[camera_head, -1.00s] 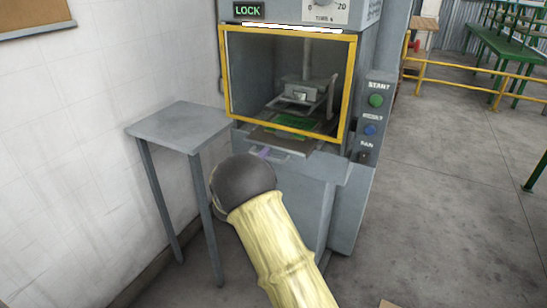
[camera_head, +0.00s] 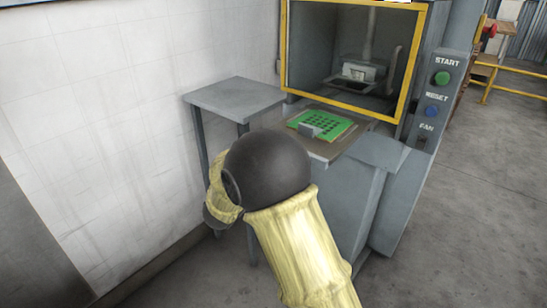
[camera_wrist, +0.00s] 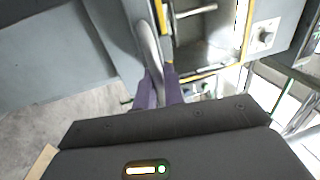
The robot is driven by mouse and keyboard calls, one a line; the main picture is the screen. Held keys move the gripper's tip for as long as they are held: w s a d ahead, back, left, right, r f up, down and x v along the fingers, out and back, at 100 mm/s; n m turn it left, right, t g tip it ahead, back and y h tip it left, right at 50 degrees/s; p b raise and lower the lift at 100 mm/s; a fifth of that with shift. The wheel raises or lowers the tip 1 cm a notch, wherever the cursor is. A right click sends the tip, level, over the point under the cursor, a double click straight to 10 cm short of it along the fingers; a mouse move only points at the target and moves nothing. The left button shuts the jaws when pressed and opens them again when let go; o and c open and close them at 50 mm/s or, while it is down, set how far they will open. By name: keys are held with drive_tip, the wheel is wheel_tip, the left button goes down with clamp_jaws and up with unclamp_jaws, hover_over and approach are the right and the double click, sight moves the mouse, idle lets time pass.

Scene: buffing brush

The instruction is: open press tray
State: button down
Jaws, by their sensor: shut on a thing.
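The press tray (camera_head: 357,130) sticks out from the front of the press, below the yellow-framed window (camera_head: 403,95). A green perforated board (camera_head: 332,127) lies on it with a small grey block (camera_head: 309,130) at its near edge. My dark wrist and yellow-sleeved arm hide my gripper and the tray's front in the head view. In the wrist view my gripper (camera_wrist: 161,86) has its purple fingers closed on a long grey bar (camera_wrist: 147,45), which appears to be the tray's handle.
A small grey side table (camera_head: 234,98) stands left of the press, against the white wall. The control panel with the green START button (camera_head: 441,78) is on the right. Open floor (camera_head: 470,220) lies to the right, with yellow railing (camera_head: 515,85) behind.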

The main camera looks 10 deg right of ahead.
drive_tip(key=shift+s+a, duration=0.1)
idle(0.3)
drive_tip(key=c, duration=1.6)
unclamp_jaws()
drive_tip(key=v, duration=1.7)
drive_tip(key=shift+s+a+f, duration=0.1)
drive_tip(key=shift+s+a, duration=0.05)
